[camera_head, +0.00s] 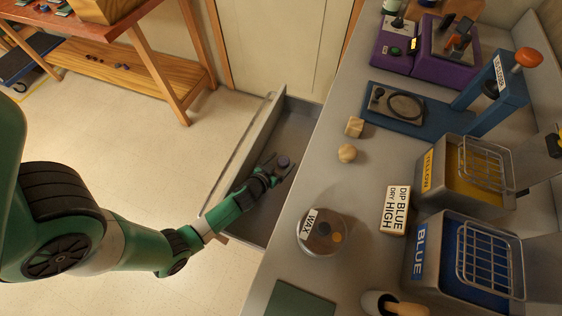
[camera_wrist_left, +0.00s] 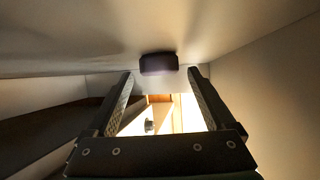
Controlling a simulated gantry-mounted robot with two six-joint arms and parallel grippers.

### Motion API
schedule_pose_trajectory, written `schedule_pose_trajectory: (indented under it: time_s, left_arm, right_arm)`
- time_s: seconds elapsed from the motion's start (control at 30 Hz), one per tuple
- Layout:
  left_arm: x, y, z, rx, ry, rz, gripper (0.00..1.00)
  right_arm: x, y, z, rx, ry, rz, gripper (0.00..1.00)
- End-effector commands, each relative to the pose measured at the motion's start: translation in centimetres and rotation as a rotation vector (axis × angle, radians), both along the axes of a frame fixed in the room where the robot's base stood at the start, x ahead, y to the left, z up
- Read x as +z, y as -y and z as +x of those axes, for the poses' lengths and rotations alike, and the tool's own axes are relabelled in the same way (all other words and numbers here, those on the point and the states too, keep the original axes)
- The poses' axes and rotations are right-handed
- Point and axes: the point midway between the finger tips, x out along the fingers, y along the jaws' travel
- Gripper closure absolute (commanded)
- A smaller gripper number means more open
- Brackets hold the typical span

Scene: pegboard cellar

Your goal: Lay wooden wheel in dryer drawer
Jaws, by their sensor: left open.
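The grey dryer drawer (camera_head: 226,167) is pulled out from beneath the counter's left side. My left gripper (camera_head: 281,166) reaches down into it, with its jaws open. A small dark purple, rounded piece (camera_head: 283,160), which looks like the wheel, sits at the fingertips inside the drawer. In the left wrist view this dark piece (camera_wrist_left: 158,63) shows edge-on between and just beyond the open fingertips (camera_wrist_left: 160,76), against the pale drawer surface. No finger clearly touches it there. My right gripper is not in view.
The counter holds a wooden cube (camera_head: 354,127), a wooden ball (camera_head: 347,153), a wax pot (camera_head: 322,238), a sign reading DIP BLUE DRY HIGH (camera_head: 396,209), a yellow vat (camera_head: 428,170) and a blue vat (camera_head: 420,246). The counter edge borders the drawer's right side.

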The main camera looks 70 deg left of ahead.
Motion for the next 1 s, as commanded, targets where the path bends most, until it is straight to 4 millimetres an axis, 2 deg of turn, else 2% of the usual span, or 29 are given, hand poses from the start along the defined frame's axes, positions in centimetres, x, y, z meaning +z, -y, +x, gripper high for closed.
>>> schedule_pose_trajectory:
  time_s: [0.13, 0.27, 0.5, 0.7, 1.0]
  left_arm:
    - [0.5, 0.0, 0.0, 0.000, 0.000, 0.000, 0.12]
    - [2.1, 0.1, -0.1, -0.001, 0.000, 0.000, 0.12]
    - [4.1, 3.6, -4.9, -0.004, -0.002, 0.000, 0.12]
    - [5.7, 5.8, -7.8, -0.004, -0.002, 0.001, 0.12]
    - [6.4, 6.4, -8.8, 0.000, 0.001, 0.001, 0.12]
  right_arm:
    - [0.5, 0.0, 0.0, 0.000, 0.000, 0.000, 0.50]
    - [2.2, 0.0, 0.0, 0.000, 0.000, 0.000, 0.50]
    - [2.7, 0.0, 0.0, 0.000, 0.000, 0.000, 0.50]
    - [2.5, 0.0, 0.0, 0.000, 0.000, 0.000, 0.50]
    - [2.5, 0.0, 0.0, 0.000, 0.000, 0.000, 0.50]
